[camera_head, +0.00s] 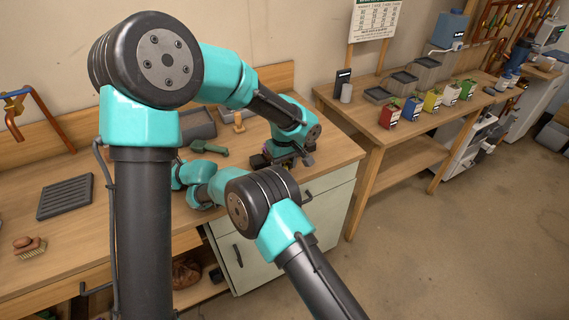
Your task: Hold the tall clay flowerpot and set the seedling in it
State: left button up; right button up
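I cannot make out the tall clay flowerpot or the seedling; my two arms cover much of the bench's right part and may hide them. My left arm reaches in from the left, over the bench, and bends down at its right end. My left gripper (297,157) is small and dark there, and its fingers are not clear enough to read. My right arm comes up from the bottom right and bends left over the bench edge. Its wrist is low by the bench, and its fingers are hidden or too small to tell. Dark and purplish parts show between the two wrists.
The wooden bench (115,235) holds a ribbed dark tray (65,197), a grey tray (200,125), a green tool (210,149), a wooden peg (239,124) and a brush (30,246). A second bench (405,130) at right carries coloured boxes. Floor between is clear.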

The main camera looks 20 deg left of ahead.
jog(key=shift+a, duration=0.15)
jog(key=shift+c, duration=1.4)
